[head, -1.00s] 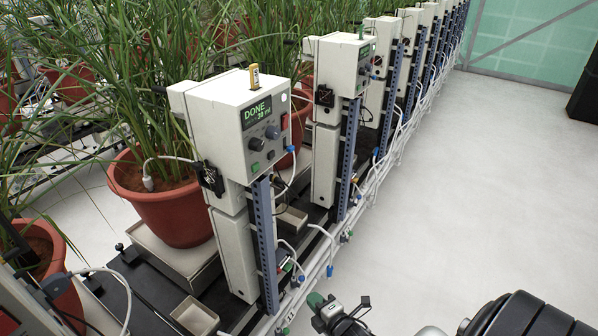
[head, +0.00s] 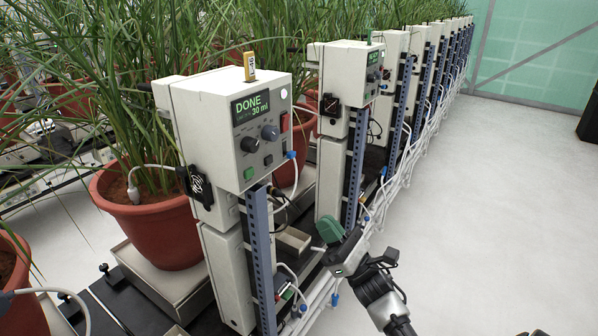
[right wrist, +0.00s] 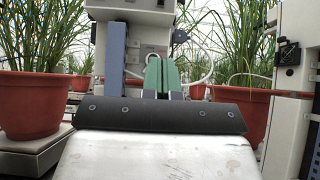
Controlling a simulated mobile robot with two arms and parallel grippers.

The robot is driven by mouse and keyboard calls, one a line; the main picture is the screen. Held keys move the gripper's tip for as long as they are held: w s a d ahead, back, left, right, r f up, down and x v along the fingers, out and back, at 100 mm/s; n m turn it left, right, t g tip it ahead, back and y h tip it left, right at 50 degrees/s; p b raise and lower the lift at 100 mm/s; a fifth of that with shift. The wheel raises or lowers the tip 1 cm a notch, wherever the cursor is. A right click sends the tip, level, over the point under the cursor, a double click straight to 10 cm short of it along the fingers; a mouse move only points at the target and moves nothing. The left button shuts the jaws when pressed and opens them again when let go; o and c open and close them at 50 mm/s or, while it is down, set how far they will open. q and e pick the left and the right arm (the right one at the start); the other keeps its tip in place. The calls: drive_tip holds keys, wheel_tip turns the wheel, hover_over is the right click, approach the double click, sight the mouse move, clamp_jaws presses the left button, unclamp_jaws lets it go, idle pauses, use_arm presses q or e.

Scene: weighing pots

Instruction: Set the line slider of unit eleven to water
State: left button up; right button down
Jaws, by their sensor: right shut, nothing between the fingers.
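The nearest weighing unit (head: 215,125) is a cream box on a blue perforated post, its screen reading "DONE 30 ml". I cannot read a unit number on it. Low behind its post is a small dark part with green and red bits (head: 287,296); I cannot make out a line slider or its setting. My right gripper (head: 328,230) has green fingers, shut and empty, in front of the gap between this unit and the one behind. In the right wrist view the shut fingers (right wrist: 162,76) point toward a post and white tubing. My left gripper is out of view.
A second unit (head: 345,80) and several more recede to the right. White pipes (head: 320,292) run along their feet. A red pot (head: 150,228) with tall grass stands left of the nearest unit.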

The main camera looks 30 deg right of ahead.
sight(295, 154)
drive_tip(key=p+x, duration=0.1)
drive_tip(key=x, duration=0.3)
drive_tip(key=s+r+p+x, duration=0.1)
drive_tip(key=p+x, duration=0.1)
drive_tip(key=x, duration=0.2)
drive_tip(key=d+r+p+x, duration=0.1)
drive_tip(key=p+x, duration=0.1)
drive_tip(key=x, duration=0.2)
drive_tip(key=shift+s+a+r, duration=0.15)
drive_tip(key=shift+a+r, duration=0.05)
drive_tip(key=shift+r, duration=0.05)
drive_tip(key=shift+r, duration=0.1)
drive_tip(key=shift+r, duration=1.1)
